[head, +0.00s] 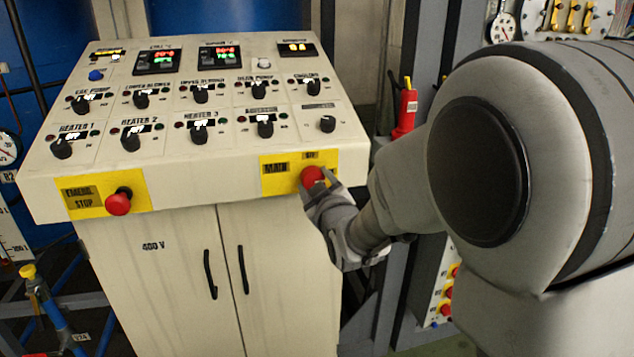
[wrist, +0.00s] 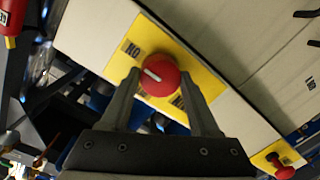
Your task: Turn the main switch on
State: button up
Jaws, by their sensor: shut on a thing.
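The main switch (head: 313,176) is a red round knob on a yellow plate marked MAIN, at the right end of the control cabinet's front edge. In the wrist view the red knob (wrist: 160,75) shows a white line, which points up and left in that picture. An ON label stands on the plate beside it. My gripper (head: 318,190) is at the knob, and in the wrist view its two fingers (wrist: 165,90) reach either side of it, shut on it. The fingers hide part of the plate's lettering.
A red emergency stop button (head: 118,203) sits on a yellow plate at the left of the same front edge. The sloped panel (head: 222,145) above carries several black knobs and lit displays. Cabinet doors (head: 190,270) with black handles are below. A red-handled item (head: 406,110) stands right of the cabinet.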

jog(key=o, duration=1.4)
jog(key=shift+c, duration=0.2)
jog(key=b+v, duration=0.8)
jog(key=v, duration=0.9)
jog(key=shift+s+b, duration=0.2)
jog(key=shift+b, duration=0.1)
jog(key=shift+d, duration=0.1)
